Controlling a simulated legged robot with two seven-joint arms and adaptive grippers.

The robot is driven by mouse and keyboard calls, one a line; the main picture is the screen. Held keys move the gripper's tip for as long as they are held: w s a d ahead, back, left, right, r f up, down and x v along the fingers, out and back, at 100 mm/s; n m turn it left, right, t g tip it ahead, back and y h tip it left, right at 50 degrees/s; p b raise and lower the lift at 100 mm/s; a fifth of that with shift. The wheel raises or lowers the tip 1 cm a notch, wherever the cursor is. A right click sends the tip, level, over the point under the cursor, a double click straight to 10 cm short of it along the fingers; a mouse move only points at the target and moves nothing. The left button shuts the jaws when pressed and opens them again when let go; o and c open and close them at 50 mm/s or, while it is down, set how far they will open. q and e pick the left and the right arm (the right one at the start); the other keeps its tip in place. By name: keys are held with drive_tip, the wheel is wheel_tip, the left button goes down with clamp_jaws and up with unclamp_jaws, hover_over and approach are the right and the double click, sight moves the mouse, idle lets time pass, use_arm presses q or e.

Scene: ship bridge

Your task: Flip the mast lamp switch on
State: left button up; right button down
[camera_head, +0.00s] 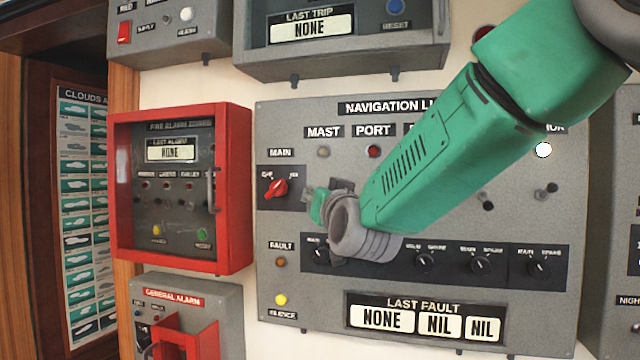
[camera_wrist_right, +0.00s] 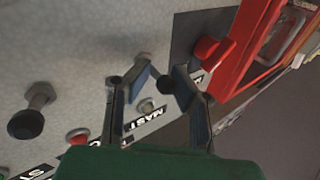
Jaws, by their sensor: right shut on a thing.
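The grey navigation lights panel (camera_head: 480,290) fills the middle of the head view. The mast label (camera_head: 323,131) and its unlit lamp (camera_head: 323,152) are near its left side; the label also shows in the wrist view (camera_wrist_right: 146,119). My right gripper (camera_head: 318,203) is at the panel just below that lamp and hides the mast switch in the head view. In the wrist view its fingers (camera_wrist_right: 160,82) are on either side of the switch's dark knob (camera_wrist_right: 165,84), shut on it. The switch's exact tilt is hard to tell. My left gripper is not in view.
The red main knob (camera_head: 276,188) is close to the left of my right gripper. The port switch (camera_wrist_right: 30,115) is on its other side. A red fire alarm box (camera_head: 240,180) projects at the left. A row of rotary knobs (camera_head: 425,260) lies below.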

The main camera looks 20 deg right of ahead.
drive_tip(key=r+m+g+p, duration=0.1)
drive_tip(key=g+p, duration=0.1)
drive_tip(key=p, duration=0.1)
drive_tip(key=shift+r, duration=0.25)
drive_tip(key=shift+r+m+g+p, duration=0.1)
drive_tip(key=shift+m+g+p, duration=0.35)
drive_tip(key=shift+p, duration=0.2)
drive_tip(key=shift+w+r+m+g, duration=0.1)
drive_tip(key=shift+m+g, duration=0.15)
drive_tip(key=shift+g, duration=0.2)
drive_tip(key=c, duration=1.3)
unclamp_jaws()
drive_tip(key=shift+c, duration=0.2)
drive_tip(key=shift+w, duration=0.15)
